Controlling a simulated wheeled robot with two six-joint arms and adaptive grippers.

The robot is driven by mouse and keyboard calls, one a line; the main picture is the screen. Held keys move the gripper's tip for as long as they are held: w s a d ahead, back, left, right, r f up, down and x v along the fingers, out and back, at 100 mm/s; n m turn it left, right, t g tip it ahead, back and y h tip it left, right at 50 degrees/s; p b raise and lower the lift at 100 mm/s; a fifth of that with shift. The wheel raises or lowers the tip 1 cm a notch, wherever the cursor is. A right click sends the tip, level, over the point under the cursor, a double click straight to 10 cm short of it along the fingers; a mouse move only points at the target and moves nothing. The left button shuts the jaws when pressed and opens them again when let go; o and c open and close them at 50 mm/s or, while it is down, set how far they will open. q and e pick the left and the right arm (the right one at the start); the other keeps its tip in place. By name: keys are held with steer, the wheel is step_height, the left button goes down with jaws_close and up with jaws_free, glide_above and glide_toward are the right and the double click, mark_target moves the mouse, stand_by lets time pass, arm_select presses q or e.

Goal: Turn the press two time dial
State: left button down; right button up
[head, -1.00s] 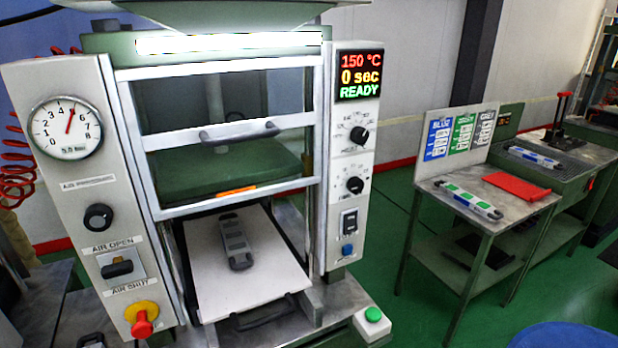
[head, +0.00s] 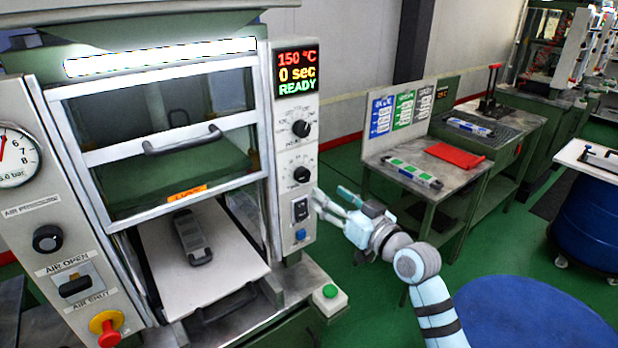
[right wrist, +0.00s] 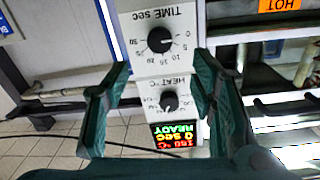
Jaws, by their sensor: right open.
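The press (head: 58,215) stands at the left of the head view with its control panel facing me. Its time dial (head: 301,174) is the lower black knob, below the heat dial (head: 301,129). The right wrist view shows the panel upside down, with the time dial (right wrist: 160,40) pointing near 0 and the heat dial (right wrist: 169,101) beyond it. My right gripper (head: 331,195) is open and empty, just right of the panel. In the right wrist view its fingers (right wrist: 160,66) lie on either side of the panel, apart from the knob. My left gripper is out of view.
The display (head: 297,72) reads 150 °C, 0 sec, READY. A grey mould (head: 193,236) lies on the press's white plate (head: 160,285). A green button (head: 330,291) sits below the panel. A side table (head: 430,163) stands right; a blue drum (head: 535,315) is at front right.

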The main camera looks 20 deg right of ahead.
mark_target(305, 176)
steer(key=x, duration=0.9)
steer(key=shift+f, duration=0.25)
steer(key=shift+w+a+r+b, duration=0.1)
steer(key=shift+w+a+b, duration=0.05)
steer(key=shift+w+b, duration=0.2)
steer(key=c, duration=1.1)
